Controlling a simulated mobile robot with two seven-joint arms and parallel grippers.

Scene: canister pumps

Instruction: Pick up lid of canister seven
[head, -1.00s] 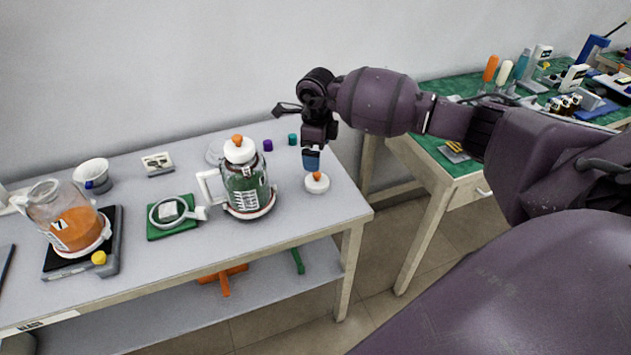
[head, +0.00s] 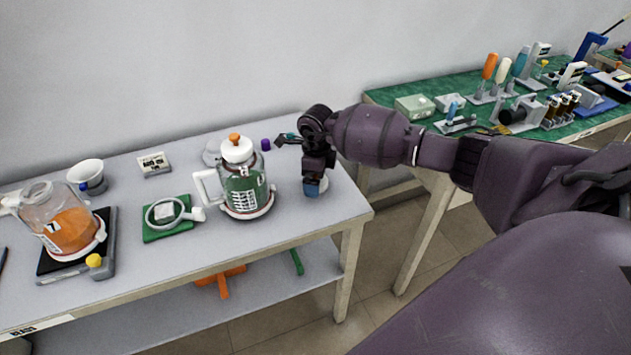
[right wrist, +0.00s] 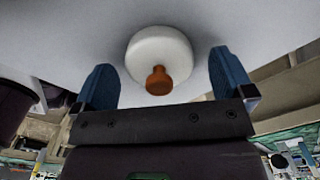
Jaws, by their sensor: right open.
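Canister seven (head: 70,222), clear with orange contents and a "7" label, stands open-topped on a black scale at the left. A white round lid (head: 323,187) with an orange knob lies on the table's right part, mostly hidden behind my right gripper (head: 312,190) in the head view. In the right wrist view the lid (right wrist: 160,48) and its orange knob (right wrist: 158,82) show between the two blue fingers of the right gripper (right wrist: 160,62). That gripper is open and points down at the lid. The left gripper is not in view.
A canister with green contents (head: 243,190) and its own white lid stands just left of the right gripper. A purple cap (head: 265,144) lies behind it. A green pad (head: 170,226) with a ring and a white bowl (head: 87,174) are farther left. The table's right edge is close.

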